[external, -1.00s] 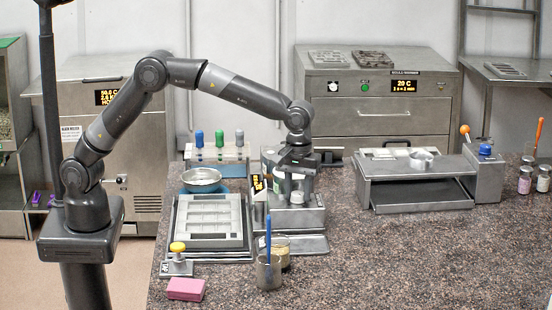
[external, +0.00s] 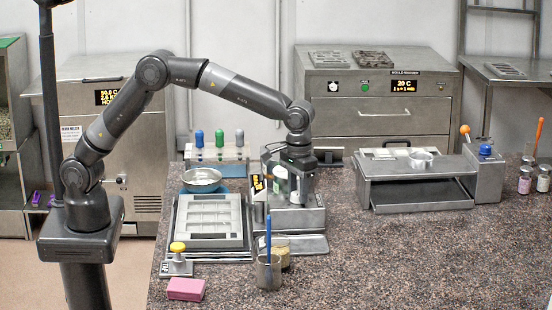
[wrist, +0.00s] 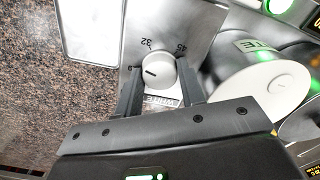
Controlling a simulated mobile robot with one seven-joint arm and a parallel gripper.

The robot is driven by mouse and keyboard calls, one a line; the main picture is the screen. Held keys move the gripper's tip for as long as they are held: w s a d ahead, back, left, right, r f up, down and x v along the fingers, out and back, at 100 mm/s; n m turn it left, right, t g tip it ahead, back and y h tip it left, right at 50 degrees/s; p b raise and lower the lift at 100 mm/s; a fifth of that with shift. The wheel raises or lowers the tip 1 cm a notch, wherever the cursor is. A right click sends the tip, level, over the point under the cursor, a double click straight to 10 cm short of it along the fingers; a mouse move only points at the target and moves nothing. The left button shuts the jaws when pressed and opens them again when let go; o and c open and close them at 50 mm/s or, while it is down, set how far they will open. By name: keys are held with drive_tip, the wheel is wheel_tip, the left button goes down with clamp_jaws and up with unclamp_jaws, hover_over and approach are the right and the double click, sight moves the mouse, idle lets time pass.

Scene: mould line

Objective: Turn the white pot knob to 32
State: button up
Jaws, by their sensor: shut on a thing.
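The white pot knob (wrist: 160,75) is a pale round knob with a short dark pointer mark. It sits on a grey panel (wrist: 189,22) in the wrist view, with a WHITE label (wrist: 161,102) beside it. The marks 32 (wrist: 146,43) and 45 (wrist: 181,48) are printed above the knob. The dark pointer mark lies on the knob's left half and does not line up with 32. My gripper (wrist: 158,66) is shut on the knob, one finger on each side. In the external view my gripper (external: 299,190) is down at the pot unit (external: 294,219), hiding the knob.
A round white lid (wrist: 262,98) lies right of the knob in the wrist view. A mould tray (external: 208,222) and a yellow-topped stamp (external: 177,255) stand to the left. A cup with a blue-handled tool (external: 268,272) stands in front. The counter to the right front is clear.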

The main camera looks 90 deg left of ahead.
sight(298, 193)
drive_tip(key=m, duration=0.6)
drive_tip(key=shift+m, duration=0.3)
idle(0.5)
drive_tip(key=o, duration=1)
wheel_tip(298, 193, up, 11)
drive_tip(key=shift+f, duration=0.1)
